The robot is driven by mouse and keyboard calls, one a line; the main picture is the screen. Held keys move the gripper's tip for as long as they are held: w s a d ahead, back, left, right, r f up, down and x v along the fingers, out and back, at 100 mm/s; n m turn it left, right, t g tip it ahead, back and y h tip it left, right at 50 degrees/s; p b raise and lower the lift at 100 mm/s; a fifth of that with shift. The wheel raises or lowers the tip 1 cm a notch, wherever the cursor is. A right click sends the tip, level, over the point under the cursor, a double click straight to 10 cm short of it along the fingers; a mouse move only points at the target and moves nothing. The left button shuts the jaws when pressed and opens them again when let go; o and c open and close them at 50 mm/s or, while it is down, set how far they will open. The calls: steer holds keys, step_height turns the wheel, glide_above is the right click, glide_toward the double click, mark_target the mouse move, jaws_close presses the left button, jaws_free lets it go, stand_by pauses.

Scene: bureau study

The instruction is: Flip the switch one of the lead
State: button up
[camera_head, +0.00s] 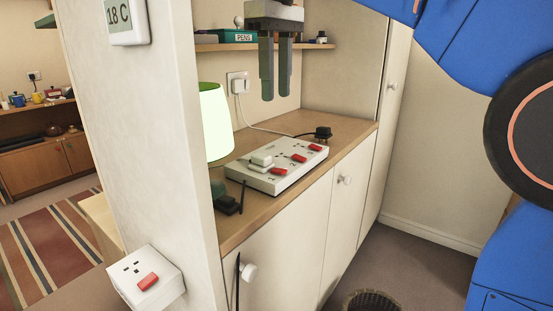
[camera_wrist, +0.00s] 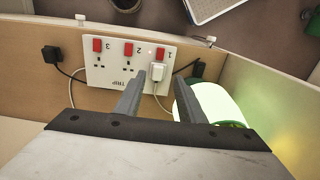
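The lead is a white multi-socket block (camera_head: 258,181) on the wooden counter, also seen in the wrist view (camera_wrist: 107,74). It has three red switches beside the numbers 1, 2 and 3. Switch one (camera_head: 280,171) is at the near end, beside a white plug (camera_head: 261,160); in the wrist view switch one (camera_wrist: 163,54) is the rightmost, just above the plug (camera_wrist: 157,73). I cannot tell which way it is tipped. My gripper (camera_head: 275,98) points down above the lead, apart from it. Its fingers are spread and empty in the wrist view (camera_wrist: 160,80).
A lit lamp (camera_head: 214,122) stands beside the near end of the lead. Loose black plugs lie at the near end (camera_head: 229,205) and far end (camera_head: 323,133). A wall socket (camera_head: 238,83) and shelf (camera_head: 220,47) are behind. A separate switched socket (camera_head: 147,276) is on the near wall.

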mark_target(276, 169)
step_height(276, 169, down, 17)
stand_by(0.6)
steer(key=shift+c, duration=0.6)
